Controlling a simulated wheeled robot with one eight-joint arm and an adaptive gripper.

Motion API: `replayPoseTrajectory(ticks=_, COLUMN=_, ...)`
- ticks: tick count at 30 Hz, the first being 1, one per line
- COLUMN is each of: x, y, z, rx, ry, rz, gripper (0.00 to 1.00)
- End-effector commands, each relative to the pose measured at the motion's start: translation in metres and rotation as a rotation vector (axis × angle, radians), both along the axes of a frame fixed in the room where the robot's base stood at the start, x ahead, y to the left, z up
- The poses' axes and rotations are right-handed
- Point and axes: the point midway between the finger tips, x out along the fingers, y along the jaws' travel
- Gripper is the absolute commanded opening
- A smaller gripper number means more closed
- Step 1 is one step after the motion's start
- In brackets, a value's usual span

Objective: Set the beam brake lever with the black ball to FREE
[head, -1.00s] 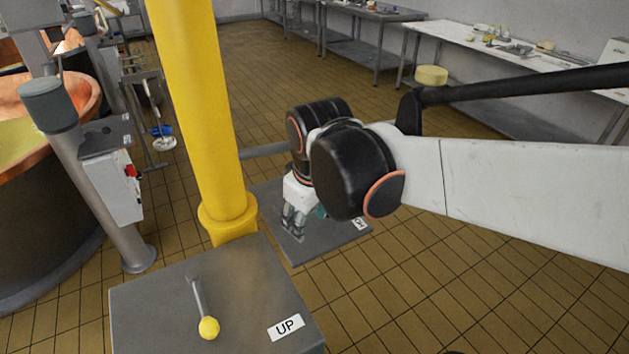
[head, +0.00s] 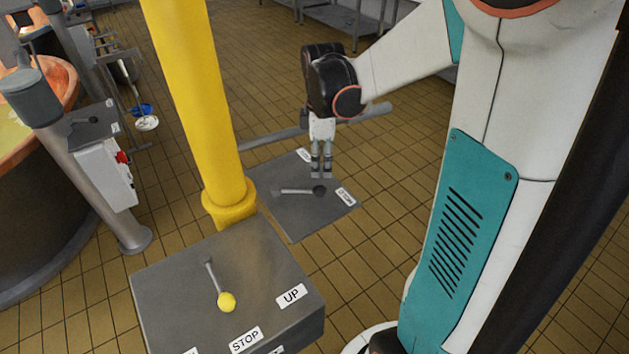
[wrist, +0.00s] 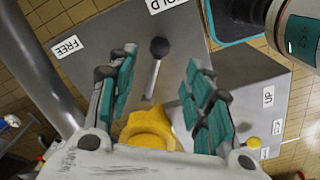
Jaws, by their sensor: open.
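The lever with the black ball (head: 320,191) lies on a grey box top (head: 290,221) behind the yellow post. Its arm points toward the HOLD label (head: 345,196). The FREE label (wrist: 68,46) is off to the left in the wrist view. My gripper (head: 321,174) points down just above the ball in the head view. It is open. In the wrist view the ball (wrist: 159,46) shows between the two fingers, with no clear contact; the height gap cannot be told.
A nearer grey box carries a lever with a yellow ball (head: 226,302) and labels UP (head: 291,295) and STOP (head: 245,340). The yellow post (head: 195,100) rises beside the black-ball box. A copper vat (head: 60,90) stands at the left.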

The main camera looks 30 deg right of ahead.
Motion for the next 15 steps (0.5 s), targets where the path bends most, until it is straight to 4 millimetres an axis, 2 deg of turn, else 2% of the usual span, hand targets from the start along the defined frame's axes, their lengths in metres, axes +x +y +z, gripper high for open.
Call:
replayPoseTrajectory(ticks=1, x=0.001, y=0.0, z=-0.013, rx=0.0, ry=0.0, rz=0.0, gripper=0.46)
replayPoseTrajectory(ticks=6, x=0.001, y=0.0, z=-0.047, rx=-0.001, ry=-0.001, rz=0.0, gripper=0.46)
replayPoseTrajectory(ticks=15, x=0.002, y=-0.001, z=-0.093, rx=-0.001, ry=-0.001, rz=-0.001, gripper=0.46)
